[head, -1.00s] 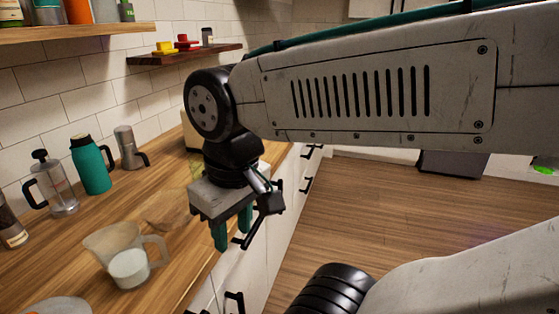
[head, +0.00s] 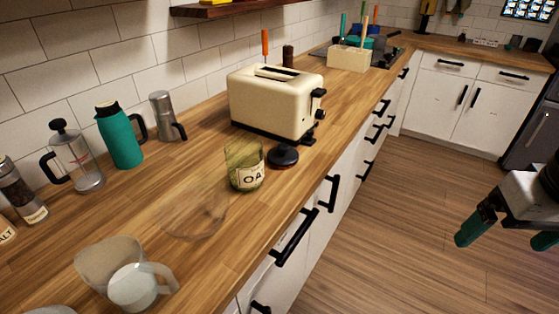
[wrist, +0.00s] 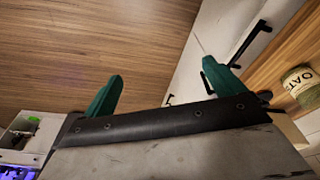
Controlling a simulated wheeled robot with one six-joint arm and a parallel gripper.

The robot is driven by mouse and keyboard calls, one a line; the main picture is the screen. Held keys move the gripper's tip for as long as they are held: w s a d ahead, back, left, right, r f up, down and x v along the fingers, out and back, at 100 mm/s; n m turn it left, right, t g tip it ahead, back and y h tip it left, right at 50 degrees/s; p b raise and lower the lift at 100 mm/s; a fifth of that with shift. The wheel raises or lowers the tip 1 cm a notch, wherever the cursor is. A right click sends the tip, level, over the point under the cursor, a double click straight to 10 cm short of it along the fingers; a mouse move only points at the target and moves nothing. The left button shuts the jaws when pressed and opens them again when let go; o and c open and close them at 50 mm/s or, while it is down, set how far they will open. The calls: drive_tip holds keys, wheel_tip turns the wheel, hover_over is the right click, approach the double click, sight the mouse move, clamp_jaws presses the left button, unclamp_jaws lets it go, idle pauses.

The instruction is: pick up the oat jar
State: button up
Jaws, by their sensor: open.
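The oat jar (head: 244,170) is a greenish glass jar with a cream label reading "OA". It stands upright on the wooden counter in front of the toaster. In the wrist view the oat jar (wrist: 300,88) shows at the right edge, with its label turned sideways. My gripper (head: 506,238) is at the right edge of the head view, out over the floor and well away from the jar. In the wrist view its two green fingers (wrist: 160,85) are spread apart with nothing between them.
A dark round lid or disc (head: 283,157) lies beside the jar, close to the cream toaster (head: 275,100). A clear glass bowl (head: 195,212) and a measuring jug (head: 122,275) stand nearer. Cabinet handles (head: 296,238) stick out below the counter edge. The floor (head: 400,220) is clear.

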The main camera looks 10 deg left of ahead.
drive_tip(key=w+a+f+n+t, duration=0.2)
drive_tip(key=w+a, duration=0.3)
drive_tip(key=w, duration=0.4)
drive_tip(key=n+t+y, duration=0.6)
drive_tip(key=n+y, duration=0.1)
drive_tip(key=y, duration=0.3)
approach(236, 145)
drive_tip(key=x, duration=0.6)
drive_tip(key=shift+f, duration=0.2)
drive_tip(key=c, duration=1.4)
drive_tip(key=shift+c, duration=1)
drive_tip(key=shift+r, duration=0.15)
